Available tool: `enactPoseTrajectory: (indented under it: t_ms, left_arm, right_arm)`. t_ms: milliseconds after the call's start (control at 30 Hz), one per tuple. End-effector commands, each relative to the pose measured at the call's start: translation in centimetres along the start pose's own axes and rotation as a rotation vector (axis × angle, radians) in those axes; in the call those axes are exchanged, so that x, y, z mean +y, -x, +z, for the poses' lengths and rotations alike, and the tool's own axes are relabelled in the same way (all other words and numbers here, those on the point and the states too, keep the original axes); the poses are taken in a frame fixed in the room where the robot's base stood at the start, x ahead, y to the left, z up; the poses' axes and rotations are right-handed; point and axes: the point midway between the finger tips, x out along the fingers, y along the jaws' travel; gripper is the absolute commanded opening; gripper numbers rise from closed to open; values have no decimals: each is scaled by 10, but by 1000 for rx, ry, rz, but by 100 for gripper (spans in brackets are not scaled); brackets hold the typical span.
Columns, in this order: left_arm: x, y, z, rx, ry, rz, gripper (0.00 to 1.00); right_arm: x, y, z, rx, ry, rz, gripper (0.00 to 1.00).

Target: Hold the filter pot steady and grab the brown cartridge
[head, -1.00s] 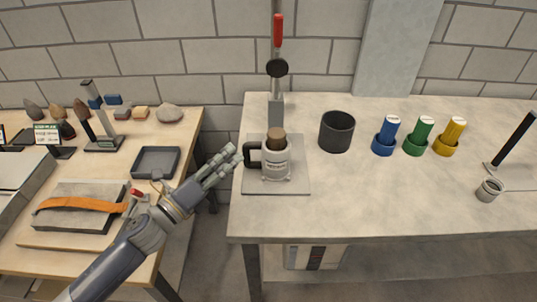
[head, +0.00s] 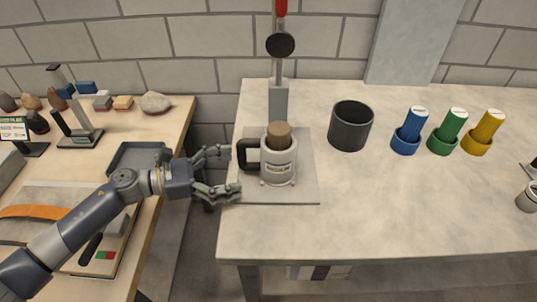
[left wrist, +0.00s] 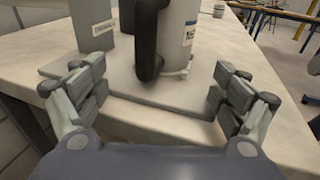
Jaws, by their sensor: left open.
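The filter pot (head: 281,166) is a light grey cylinder with a black handle (head: 250,155) on its left side. It stands upright on a flat grey plate. The brown cartridge (head: 279,135) sticks up out of its top. My left gripper (head: 222,172) is open and empty, just left of the handle. In the left wrist view, the pot (left wrist: 182,35) and its handle (left wrist: 148,45) stand ahead between the spread fingers (left wrist: 158,92), apart from them. The cartridge is out of that frame. My right gripper is not in view.
A press post (head: 279,100) with a black knob stands behind the pot. A dark open bin (head: 350,128) and blue (head: 408,132), green (head: 447,132) and yellow (head: 483,133) cartridges in holders stand to the right.

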Motion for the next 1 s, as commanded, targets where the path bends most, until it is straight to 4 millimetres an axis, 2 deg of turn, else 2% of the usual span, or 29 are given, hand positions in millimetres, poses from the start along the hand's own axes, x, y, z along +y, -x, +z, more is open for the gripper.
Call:
enactPoseTrajectory:
  t_ms: [100,233,300,500,700,967,1000]
  left_arm:
    - [0,-19,4,-2,0,-1,90]
    - [0,-39,4,-3,0,-2,90]
    - [0,-49,-1,-2,-1,-1,90]
    - [0,-70,0,-2,1,-1,90]
    - [0,-78,1,-1,0,0,90]
    - [0,-78,1,-1,1,0,90]
    - [0,-78,1,-1,1,0,83]
  right_arm:
    - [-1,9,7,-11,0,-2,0]
    - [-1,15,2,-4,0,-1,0]
    - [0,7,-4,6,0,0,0]
    - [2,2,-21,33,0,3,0]
    - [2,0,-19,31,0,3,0]
    - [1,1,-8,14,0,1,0]
    - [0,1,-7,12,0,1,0]
